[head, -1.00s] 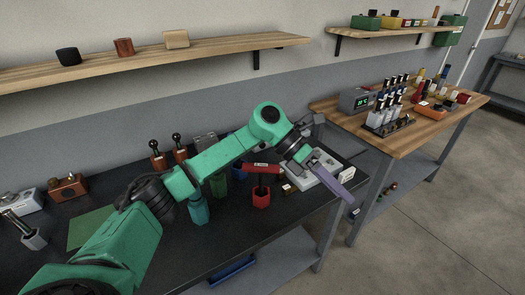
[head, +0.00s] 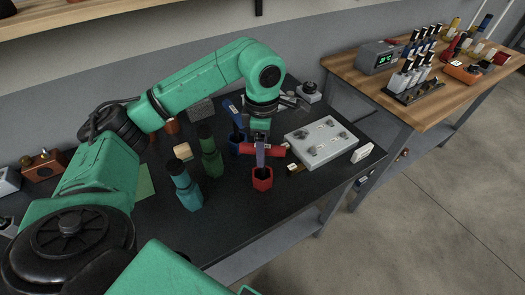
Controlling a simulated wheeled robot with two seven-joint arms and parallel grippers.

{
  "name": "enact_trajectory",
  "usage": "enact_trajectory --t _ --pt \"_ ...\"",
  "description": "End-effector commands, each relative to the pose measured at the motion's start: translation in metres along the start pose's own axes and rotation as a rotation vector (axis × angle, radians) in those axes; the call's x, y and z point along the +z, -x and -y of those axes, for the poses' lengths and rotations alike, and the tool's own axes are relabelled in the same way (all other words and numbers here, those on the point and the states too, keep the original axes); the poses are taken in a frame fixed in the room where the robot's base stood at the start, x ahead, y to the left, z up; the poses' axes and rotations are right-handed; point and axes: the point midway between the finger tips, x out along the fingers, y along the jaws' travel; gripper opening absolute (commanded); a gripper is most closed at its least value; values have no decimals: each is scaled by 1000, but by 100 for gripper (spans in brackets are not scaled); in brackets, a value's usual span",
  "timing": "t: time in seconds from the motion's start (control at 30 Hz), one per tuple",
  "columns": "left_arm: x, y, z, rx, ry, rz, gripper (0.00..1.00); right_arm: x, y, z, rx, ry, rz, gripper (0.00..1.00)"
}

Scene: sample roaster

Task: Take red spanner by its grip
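The red spanner (head: 276,150) stands in a red holder (head: 262,183) on the black bench, with its red bar-shaped grip lying crosswise at the top. My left gripper (head: 261,153) points down over the middle of this grip. One purple finger shows in front of the red bar and hides its middle. The other finger is hidden, so I cannot tell whether the gripper is closed on the grip. My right gripper is out of view.
A blue holder (head: 237,146) with a blue-handled tool stands close behind left. Green (head: 209,155) and teal (head: 185,187) upright pieces stand further left. A pale plate with fittings (head: 321,143) lies to the right. A wooden table (head: 445,113) with bottles stands beyond.

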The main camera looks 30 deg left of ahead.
Motion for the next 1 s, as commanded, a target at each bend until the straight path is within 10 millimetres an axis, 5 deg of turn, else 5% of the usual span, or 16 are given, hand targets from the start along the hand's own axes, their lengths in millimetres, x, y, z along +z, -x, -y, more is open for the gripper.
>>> enact_trajectory --t 0.2,0.4,0.57,0.6,1.0 --pt "0 -32 -1 -2 0 0 70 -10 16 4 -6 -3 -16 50" --pt "0 -34 -1 0 0 1 66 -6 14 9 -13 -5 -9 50" --pt "1 -34 -1 -1 0 1 5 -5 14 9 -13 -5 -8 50" --pt "1 -34 -1 -1 0 1 0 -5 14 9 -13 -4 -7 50" --pt "1 -33 -2 0 0 2 0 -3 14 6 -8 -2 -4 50"
